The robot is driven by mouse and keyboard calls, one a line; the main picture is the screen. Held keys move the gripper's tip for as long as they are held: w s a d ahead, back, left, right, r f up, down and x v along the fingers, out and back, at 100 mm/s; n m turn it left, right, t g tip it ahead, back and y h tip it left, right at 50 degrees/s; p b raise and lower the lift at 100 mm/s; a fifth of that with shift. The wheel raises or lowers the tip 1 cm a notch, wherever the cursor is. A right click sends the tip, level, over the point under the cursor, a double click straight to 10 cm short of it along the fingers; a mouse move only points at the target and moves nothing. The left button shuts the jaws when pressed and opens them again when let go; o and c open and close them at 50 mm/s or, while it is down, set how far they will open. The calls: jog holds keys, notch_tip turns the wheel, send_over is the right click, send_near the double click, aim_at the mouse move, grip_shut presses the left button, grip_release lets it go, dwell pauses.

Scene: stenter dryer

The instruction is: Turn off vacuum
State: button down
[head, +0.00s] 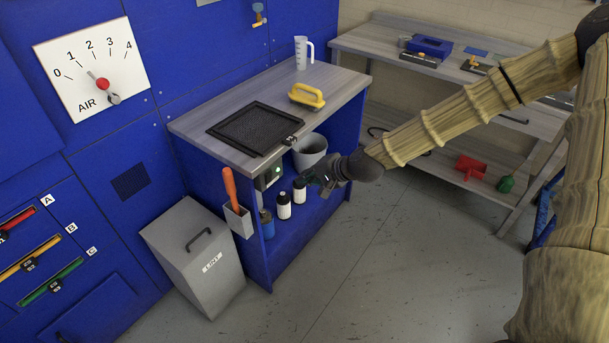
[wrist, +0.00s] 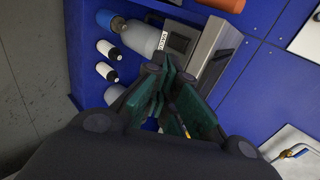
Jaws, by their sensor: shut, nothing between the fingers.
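A small grey control box (head: 269,177) with a dark face and a green spot hangs under the front edge of the bench. My gripper (head: 318,184) is to the right of this box in the head view, in front of the bench's open shelf, apart from the box. In the wrist view the dark green fingers (wrist: 167,82) are closed together and empty. A grey box-like part (wrist: 213,55) lies just beyond them there; I cannot tell for sure which fixture it is.
Below are bottles (head: 284,207) and a bucket (head: 309,151). An orange handle (head: 230,187) and lint bin (head: 199,258) stand left. Open floor lies in front.

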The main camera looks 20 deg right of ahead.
aim_at(269, 177)
jog(key=w+a+f+p, duration=0.2)
jog(key=w+a+f, duration=0.2)
jog(key=w+a, duration=0.2)
jog(key=shift+w+f+p, duration=0.35)
jog(key=shift+w+f, duration=0.05)
jog(key=shift+w, duration=0.8)
jog(key=shift+r, duration=0.1)
